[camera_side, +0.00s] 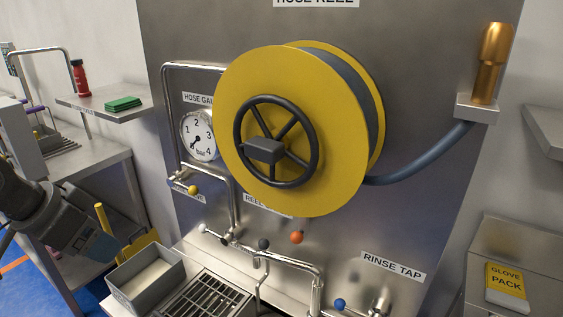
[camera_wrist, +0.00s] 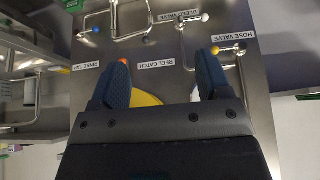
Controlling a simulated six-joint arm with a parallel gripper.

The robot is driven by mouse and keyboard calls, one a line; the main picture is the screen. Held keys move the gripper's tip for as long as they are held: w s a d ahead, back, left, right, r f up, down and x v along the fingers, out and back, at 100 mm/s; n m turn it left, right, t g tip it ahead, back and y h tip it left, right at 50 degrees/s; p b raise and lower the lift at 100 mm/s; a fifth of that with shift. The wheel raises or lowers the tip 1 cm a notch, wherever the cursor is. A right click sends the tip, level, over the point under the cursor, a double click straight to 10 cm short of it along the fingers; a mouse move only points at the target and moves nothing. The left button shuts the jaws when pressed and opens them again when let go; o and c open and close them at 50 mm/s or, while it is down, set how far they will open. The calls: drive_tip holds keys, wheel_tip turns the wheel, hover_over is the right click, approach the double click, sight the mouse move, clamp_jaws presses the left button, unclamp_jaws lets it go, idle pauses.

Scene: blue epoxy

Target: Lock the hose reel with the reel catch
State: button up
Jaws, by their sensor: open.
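The hose reel (camera_side: 235,100) is a large yellow drum on the steel panel, with a black handwheel (camera_side: 314,150) on its face and a grey hose (camera_side: 425,162) leading right. An orange knob (camera_side: 297,237) sits below the reel, by a partly covered label. In the wrist view the orange knob (camera_wrist: 124,62) shows just past the left fingertip, near the REEL CATCH label (camera_wrist: 157,66). Part of the yellow reel (camera_wrist: 147,98) shows between the fingers. My gripper (camera_side: 103,246) is at the lower left, well away from the reel, open; its blue fingers (camera_wrist: 162,74) hold nothing.
A yellow valve knob (camera_side: 192,189), pressure gauge (camera_side: 199,136) and pipes are left of the reel. White (camera_side: 202,228) and dark (camera_side: 263,243) knobs sit below, with a blue tap knob (camera_side: 340,304) right. A grey bin (camera_side: 147,278) and grate (camera_side: 205,300) lie in front.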

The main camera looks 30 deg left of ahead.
drive_tip(key=w+d+t, duration=0.1)
drive_tip(key=w, duration=0.2)
drive_tip(key=w+d+f+t, duration=0.1)
drive_tip(key=w+d, duration=0.1)
drive_tip(key=w, duration=0.2)
drive_tip(key=w+d+f+h, duration=0.1)
drive_tip(key=w, duration=0.3)
drive_tip(key=shift+d+f+t, duration=0.15)
drive_tip(key=shift+f+t, duration=0.05)
drive_tip(key=shift+t, duration=0.2)
drive_tip(key=shift+c, duration=1.2)
drive_tip(key=t+h, duration=0.2)
drive_tip(key=t, duration=0.7)
approach(302, 233)
drive_tip(key=w, duration=0.3)
drive_tip(key=w+d, duration=0.1)
drive_tip(key=w, duration=0.2)
drive_tip(key=w+d, duration=0.1)
drive_tip(key=w, duration=0.2)
drive_tip(key=shift+w+r, duration=0.2)
drive_tip(key=shift+r, duration=0.1)
drive_tip(key=shift+c, duration=0.5)
drive_tip(key=shift+d+r+h, duration=0.1)
drive_tip(key=shift+d+h, duration=0.05)
drive_tip(key=shift+h, duration=0.15)
clamp_jaws()
